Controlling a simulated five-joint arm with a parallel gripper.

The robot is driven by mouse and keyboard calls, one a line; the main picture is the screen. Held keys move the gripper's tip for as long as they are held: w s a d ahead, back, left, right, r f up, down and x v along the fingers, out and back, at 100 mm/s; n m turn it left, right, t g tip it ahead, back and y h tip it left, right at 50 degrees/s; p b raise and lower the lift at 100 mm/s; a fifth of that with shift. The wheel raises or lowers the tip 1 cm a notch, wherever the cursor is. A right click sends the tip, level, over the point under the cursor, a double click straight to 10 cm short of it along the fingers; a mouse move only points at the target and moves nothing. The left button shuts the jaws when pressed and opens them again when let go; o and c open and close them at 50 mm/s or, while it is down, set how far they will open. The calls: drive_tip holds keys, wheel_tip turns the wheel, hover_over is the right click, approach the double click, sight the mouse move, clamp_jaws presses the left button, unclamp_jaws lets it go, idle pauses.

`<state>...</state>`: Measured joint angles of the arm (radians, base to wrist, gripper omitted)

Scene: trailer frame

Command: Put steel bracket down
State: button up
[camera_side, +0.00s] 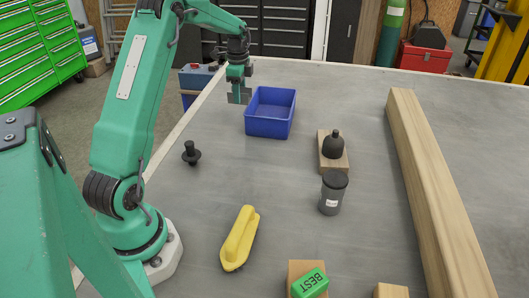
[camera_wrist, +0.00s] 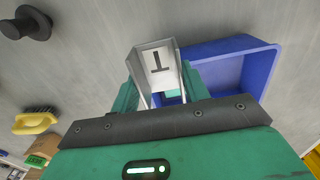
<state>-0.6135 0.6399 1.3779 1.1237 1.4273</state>
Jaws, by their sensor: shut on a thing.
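The steel bracket (camera_wrist: 153,58) is a grey, angled metal piece with a dark T-shaped mark. My gripper (camera_wrist: 160,92) is shut on it, with green fingers on either side. In the side view my gripper (camera_side: 237,80) points down at the back of the table, just left of the blue bin (camera_side: 269,129). The bracket (camera_side: 239,97) hangs below the fingers there; whether it touches the table I cannot tell. In the wrist view the blue bin (camera_wrist: 232,46) lies right of the bracket and looks empty where it shows.
A black knobbed part (camera_side: 191,153) stands front-left of the bin. A yellow brush (camera_side: 239,240), a grey canister (camera_side: 333,193), a dark bottle (camera_side: 333,145) on a wood block, and a green block (camera_side: 309,284) are nearer. A timber beam (camera_side: 430,180) lies right.

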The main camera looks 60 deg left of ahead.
drive_tip(key=shift+w+a+f, duration=0.1)
drive_tip(key=shift+w+a, duration=1.05)
drive_tip(key=shift+a, duration=0.2)
drive_tip(key=shift+a+f, duration=0.1)
hover_over(222, 113)
wheel_tip(222, 113, down, 7)
drive_tip(key=shift+r, duration=0.1)
drive_tip(key=shift+f, duration=2)
drive_tip(key=shift+f, duration=0.2)
drive_tip(key=o, duration=1.2)
